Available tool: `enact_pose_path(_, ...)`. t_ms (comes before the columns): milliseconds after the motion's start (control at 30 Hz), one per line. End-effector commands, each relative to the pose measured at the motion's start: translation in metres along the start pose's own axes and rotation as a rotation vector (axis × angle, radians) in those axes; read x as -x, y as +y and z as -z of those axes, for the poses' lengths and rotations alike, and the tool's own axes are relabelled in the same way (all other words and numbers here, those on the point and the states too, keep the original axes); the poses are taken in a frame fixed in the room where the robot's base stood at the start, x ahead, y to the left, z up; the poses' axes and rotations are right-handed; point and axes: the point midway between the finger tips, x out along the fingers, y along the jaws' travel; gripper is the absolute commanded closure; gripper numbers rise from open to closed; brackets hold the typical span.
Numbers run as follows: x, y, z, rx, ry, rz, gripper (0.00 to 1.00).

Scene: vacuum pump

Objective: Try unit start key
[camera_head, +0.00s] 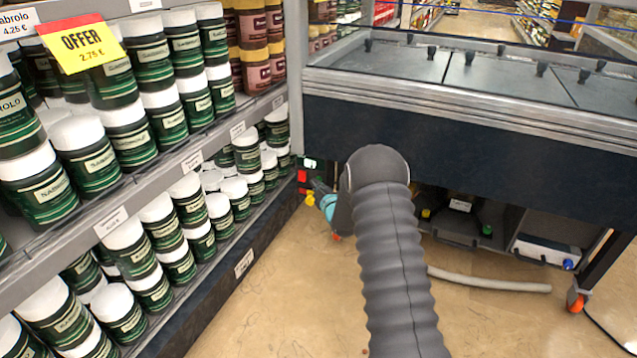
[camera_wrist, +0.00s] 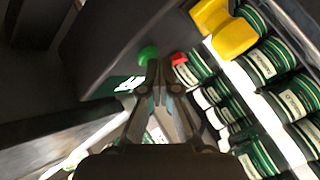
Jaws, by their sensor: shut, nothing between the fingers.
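A round green button (camera_wrist: 148,54), which looks like the start key, sits on a dark panel in the wrist view. A red button (camera_wrist: 179,58) is just right of it. My gripper (camera_wrist: 158,66) is shut and empty, with its fingertips right by the green button, between it and the red one. I cannot tell whether the tips touch the green button, and they hide part of the panel. In the head view my gripper (camera_head: 318,192) is low beside the panel, largely hidden by my arm. The red part (camera_head: 302,176) shows there too.
A yellow part (camera_wrist: 232,36) sticks out near the buttons; it also shows in the head view (camera_head: 310,199). Shelves of green jars (camera_head: 130,250) stand close on the left. A grey hose (camera_head: 490,281) lies on the floor under the freezer cabinet (camera_head: 450,130).

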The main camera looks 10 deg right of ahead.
Motion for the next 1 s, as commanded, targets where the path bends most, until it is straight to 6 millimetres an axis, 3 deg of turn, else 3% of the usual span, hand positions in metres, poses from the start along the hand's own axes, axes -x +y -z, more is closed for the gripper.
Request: enact_pose_path(1000,0.012,-0.008,0.008,0.0,0.0,0.0,1.0)
